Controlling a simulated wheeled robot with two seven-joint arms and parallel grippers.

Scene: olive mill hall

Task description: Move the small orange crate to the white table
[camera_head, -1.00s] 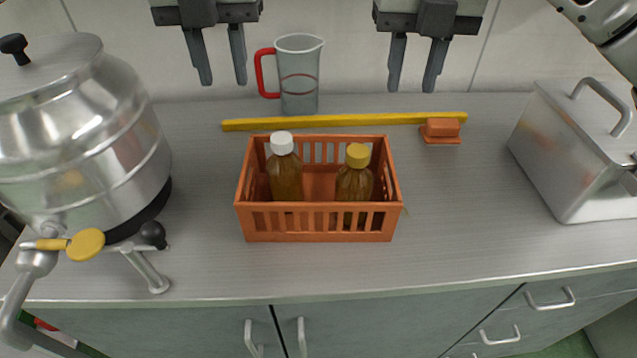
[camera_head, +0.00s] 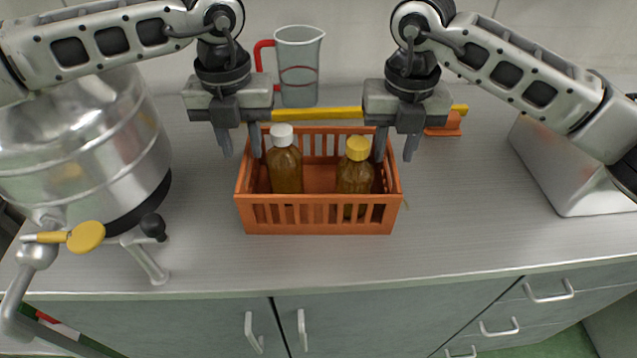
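The small orange crate (camera_head: 320,222) stands on a grey worktop, with slotted walls and an open top. In it stand a bottle with a white cap (camera_head: 285,168) and a bottle with a yellow cap (camera_head: 355,170). My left gripper (camera_head: 240,150) is open, pointing down at the crate's left end, its fingers seemingly on either side of the end wall. My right gripper (camera_head: 396,153) is open, pointing down at the right end, its fingers likewise apart around the wall's top. I cannot tell whether they touch it. I see no white table.
A steel vessel (camera_head: 95,150) with a yellow-handled tap (camera_head: 86,237) stands left. An orange block (camera_head: 443,127) and a steel box (camera_head: 560,170) are right. The front worktop is clear.

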